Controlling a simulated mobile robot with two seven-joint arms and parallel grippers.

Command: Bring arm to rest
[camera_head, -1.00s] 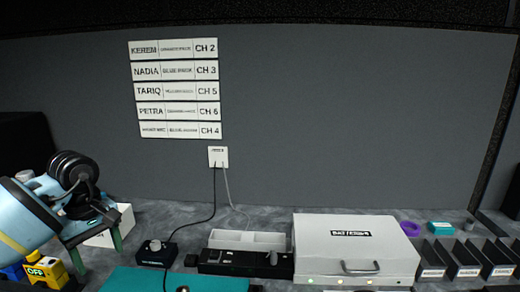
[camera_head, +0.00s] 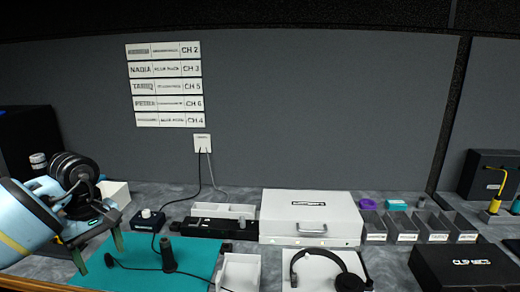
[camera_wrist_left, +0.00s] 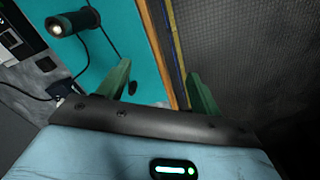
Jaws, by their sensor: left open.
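My left arm comes in from the left in the head view. Its gripper (camera_head: 98,250) is open, with two green fingers apart and nothing between them. It is over the left end of the teal mat (camera_head: 202,250). In the left wrist view the open gripper (camera_wrist_left: 160,88) shows over the edge of the teal mat (camera_wrist_left: 120,30), with dark floor beyond. A black microphone-like piece (camera_head: 168,255) with a cable stands on the mat, apart from the fingers. My right gripper is not in view.
A white case (camera_head: 311,210), a headset (camera_head: 345,280) and a white tray (camera_head: 238,272) are right of the mat. A small black box with a knob (camera_head: 147,219) stands behind the mat. Labelled bins (camera_head: 403,228) and a black box (camera_head: 465,266) are farther right.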

